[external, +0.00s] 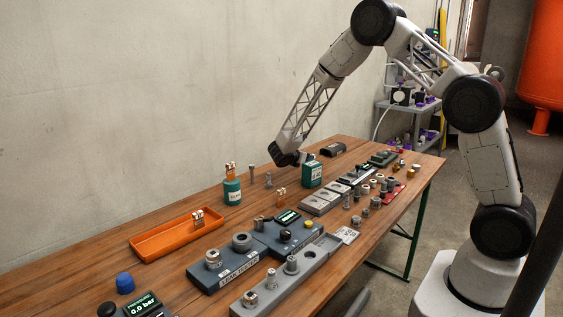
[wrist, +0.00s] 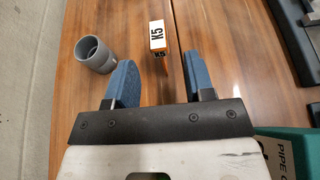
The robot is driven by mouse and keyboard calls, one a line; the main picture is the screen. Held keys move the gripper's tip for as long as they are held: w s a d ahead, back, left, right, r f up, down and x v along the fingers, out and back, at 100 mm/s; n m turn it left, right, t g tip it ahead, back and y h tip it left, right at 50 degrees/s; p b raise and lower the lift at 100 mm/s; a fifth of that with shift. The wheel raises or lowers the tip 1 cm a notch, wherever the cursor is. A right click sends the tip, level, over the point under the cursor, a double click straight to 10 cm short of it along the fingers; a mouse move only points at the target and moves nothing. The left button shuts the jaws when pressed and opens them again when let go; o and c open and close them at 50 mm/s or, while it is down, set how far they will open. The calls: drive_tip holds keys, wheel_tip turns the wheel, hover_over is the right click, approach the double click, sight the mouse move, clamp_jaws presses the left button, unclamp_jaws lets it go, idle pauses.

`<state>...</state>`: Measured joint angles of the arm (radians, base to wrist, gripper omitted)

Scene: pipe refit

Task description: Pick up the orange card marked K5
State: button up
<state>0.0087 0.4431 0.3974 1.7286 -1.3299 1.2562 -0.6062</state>
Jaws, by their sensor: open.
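I cannot tell for certain which small orange piece there is K5.
A grey pipe fitting (wrist: 94,54) is just left of the card, near the left finger. An orange tray (external: 160,243), grey fixtures (external: 290,280) and several small fittings cover much of the wooden table (external: 100,268).

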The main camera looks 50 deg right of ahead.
drive_tip(key=shift+x, duration=2.65)
drive_tip(key=shift+r, duration=0.1)
clamp_jaws()
